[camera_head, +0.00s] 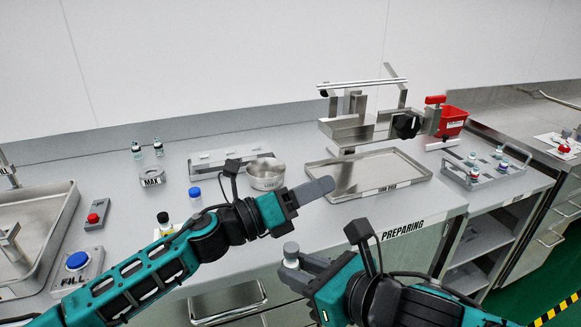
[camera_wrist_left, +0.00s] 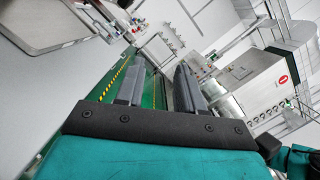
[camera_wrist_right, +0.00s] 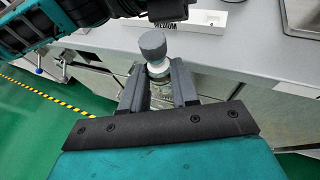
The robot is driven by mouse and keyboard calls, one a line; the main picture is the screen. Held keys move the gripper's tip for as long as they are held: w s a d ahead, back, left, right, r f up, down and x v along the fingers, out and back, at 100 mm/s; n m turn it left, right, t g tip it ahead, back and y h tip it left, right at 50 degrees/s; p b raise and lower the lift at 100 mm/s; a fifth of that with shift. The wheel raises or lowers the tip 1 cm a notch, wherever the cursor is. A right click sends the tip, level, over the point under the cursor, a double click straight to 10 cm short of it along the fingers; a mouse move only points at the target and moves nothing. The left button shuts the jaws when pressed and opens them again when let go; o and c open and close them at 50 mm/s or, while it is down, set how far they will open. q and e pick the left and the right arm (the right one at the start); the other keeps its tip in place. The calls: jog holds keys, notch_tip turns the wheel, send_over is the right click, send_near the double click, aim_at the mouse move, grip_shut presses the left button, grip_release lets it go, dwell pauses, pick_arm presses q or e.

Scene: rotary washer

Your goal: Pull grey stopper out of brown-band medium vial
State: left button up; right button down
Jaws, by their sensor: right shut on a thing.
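A small vial with a grey stopper (camera_head: 291,249) stands upright in my right gripper (camera_head: 300,262), in front of the counter edge. In the right wrist view the grey stopper (camera_wrist_right: 152,43) sits on the vial's pale neck (camera_wrist_right: 158,68), above the fingers. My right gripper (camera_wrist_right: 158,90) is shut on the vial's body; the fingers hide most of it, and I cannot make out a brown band. My left gripper (camera_head: 318,188) is empty, above and slightly right of the stopper and apart from it. Its two fingers (camera_wrist_left: 160,88) stand apart in the left wrist view.
A bare metal tray (camera_head: 370,172) lies behind my left gripper, with a metal bowl (camera_head: 265,173) to its left. A blue-capped vial (camera_head: 195,196) and a yellow-banded vial (camera_head: 164,224) stand near my left arm. A vial rack (camera_head: 488,170) is at right.

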pick_arm(q)
jog(key=s+d+r+m+g, duration=0.4)
jog(key=s+r+m+g, duration=0.1)
jog(key=m+g, duration=0.2)
notch_tip(320, 180, up, 5)
jog(key=m+y, duration=0.6)
jog(key=y, duration=1.2)
send_over(290, 246)
notch_tip(290, 246, down, 12)
jog(key=shift+f, duration=0.1)
